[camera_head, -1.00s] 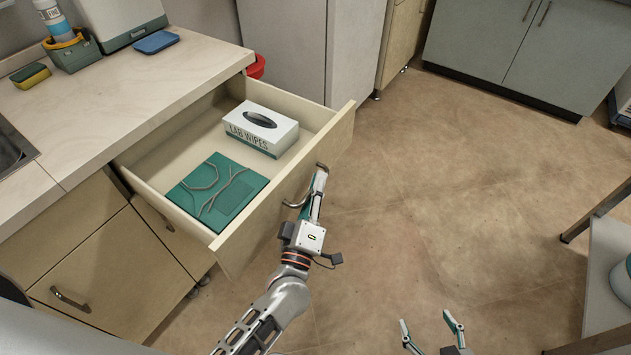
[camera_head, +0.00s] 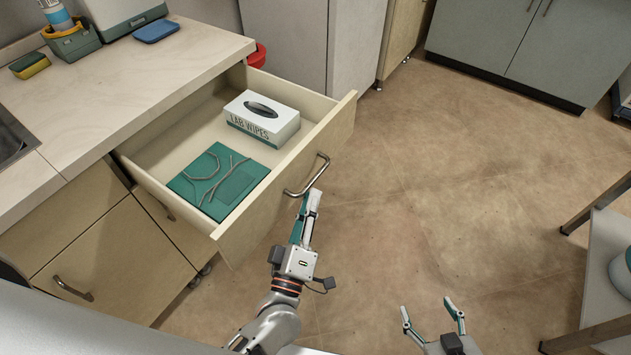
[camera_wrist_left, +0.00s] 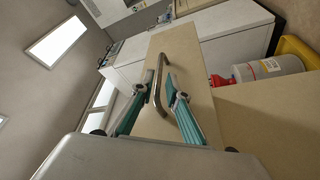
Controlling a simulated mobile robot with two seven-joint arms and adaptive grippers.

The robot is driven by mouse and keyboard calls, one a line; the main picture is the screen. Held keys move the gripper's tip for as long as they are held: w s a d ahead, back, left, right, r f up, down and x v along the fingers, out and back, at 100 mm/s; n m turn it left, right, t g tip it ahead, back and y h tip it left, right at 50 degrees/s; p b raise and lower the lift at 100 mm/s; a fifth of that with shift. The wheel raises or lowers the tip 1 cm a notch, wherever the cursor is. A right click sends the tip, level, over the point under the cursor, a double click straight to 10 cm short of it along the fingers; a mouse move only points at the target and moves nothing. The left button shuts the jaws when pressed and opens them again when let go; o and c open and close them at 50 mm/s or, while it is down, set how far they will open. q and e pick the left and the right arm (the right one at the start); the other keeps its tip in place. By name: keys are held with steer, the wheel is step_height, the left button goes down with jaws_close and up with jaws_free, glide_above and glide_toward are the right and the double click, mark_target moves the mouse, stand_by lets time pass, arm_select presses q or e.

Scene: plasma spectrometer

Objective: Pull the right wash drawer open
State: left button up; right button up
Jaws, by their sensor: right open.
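The wash drawer (camera_head: 262,222) stands pulled out from the counter, its inside in plain view. Its curved metal handle (camera_head: 309,178) is on the outer face and also shows in the left wrist view (camera_wrist_left: 158,82). My right gripper (camera_head: 428,310) is open and empty over the floor at the bottom.
A LAB WIPES box (camera_head: 262,118) and a green item with grey cords (camera_head: 217,180) lie in the drawer. The counter (camera_head: 130,95) is behind it. A grey table (camera_head: 608,270) stands at the right. The floor between is clear.

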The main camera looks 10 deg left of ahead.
arm_select(q)
steer(key=shift+v, duration=2.3)
steer(key=s+a+f+m+g+h+p, duration=0.1)
steer(key=s+a+f+m+g+p, duration=0.3)
steer(key=s+a+f+m+g, duration=0.5)
step_height(320, 180, down, 4)
steer(key=s+a+m, duration=0.1)
steer(key=m, duration=0.5)
steer(key=shift+s+r+g+h, duration=0.2)
steer(key=shift+r+g+h, duration=0.1)
steer(key=shift+g, duration=0.1)
arm_select(e)
steer(key=shift+s+a+r, duration=0.2)
steer(key=shift+a+r, duration=0.05)
steer(key=shift+r, duration=0.4)
steer(key=shift+s+a+r, duration=0.15)
steer(key=shift+a+r, duration=0.05)
steer(key=shift+r, duration=0.4)
